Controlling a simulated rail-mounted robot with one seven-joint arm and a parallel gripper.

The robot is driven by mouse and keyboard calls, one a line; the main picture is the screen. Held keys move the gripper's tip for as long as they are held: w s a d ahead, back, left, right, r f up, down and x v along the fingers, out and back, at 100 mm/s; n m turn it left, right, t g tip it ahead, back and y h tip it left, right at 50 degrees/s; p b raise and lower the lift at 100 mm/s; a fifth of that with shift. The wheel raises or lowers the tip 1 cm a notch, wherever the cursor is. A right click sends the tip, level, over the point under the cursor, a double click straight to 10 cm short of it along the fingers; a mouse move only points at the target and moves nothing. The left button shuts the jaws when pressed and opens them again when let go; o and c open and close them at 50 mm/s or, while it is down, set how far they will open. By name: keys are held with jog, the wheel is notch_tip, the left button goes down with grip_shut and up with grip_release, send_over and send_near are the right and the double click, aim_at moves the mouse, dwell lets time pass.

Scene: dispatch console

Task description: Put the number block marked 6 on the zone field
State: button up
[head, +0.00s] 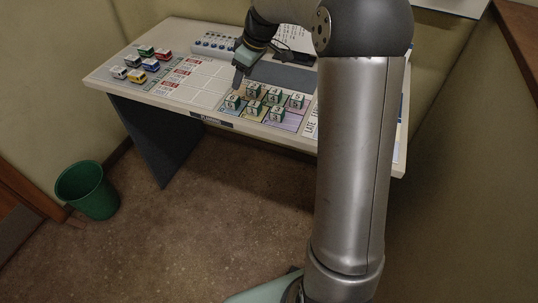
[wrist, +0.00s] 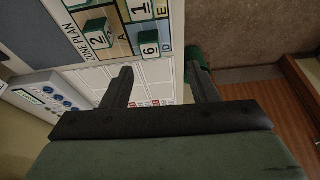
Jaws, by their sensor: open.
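The number block marked 6 (wrist: 149,46) shows its white face in the wrist view, ahead of my finger gap. It sits on the coloured zone plan board (wrist: 115,32), near the printed letters D and E. My gripper (wrist: 160,84) is open, with nothing between its fingers. In the head view my gripper (head: 238,86) is above the desk, just behind the left end of the block group. The digits are too small there to pick out the 6 surely.
A block marked 2 (wrist: 100,36) and one marked 1 (wrist: 139,9) stand near the 6. Several toy vans (head: 135,66) are at the desk's left end. A button panel (head: 213,45) stands at the back. A green bin (head: 87,190) is on the floor.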

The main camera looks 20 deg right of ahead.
jog(key=s+a+f+m+g+h, duration=0.1)
jog(key=s+m, duration=0.3)
jog(key=s, duration=1.3)
jog(key=s+a+f+m+g+h, duration=0.1)
jog(key=s+f+m, duration=0.3)
jog(key=s, duration=1.4)
jog(key=shift+s+a+m+h, duration=0.15)
jog(key=shift+a+m+h, duration=0.3)
jog(key=shift+a, duration=0.45)
jog(key=shift+r+p, duration=0.3)
jog(key=shift+r, duration=0.1)
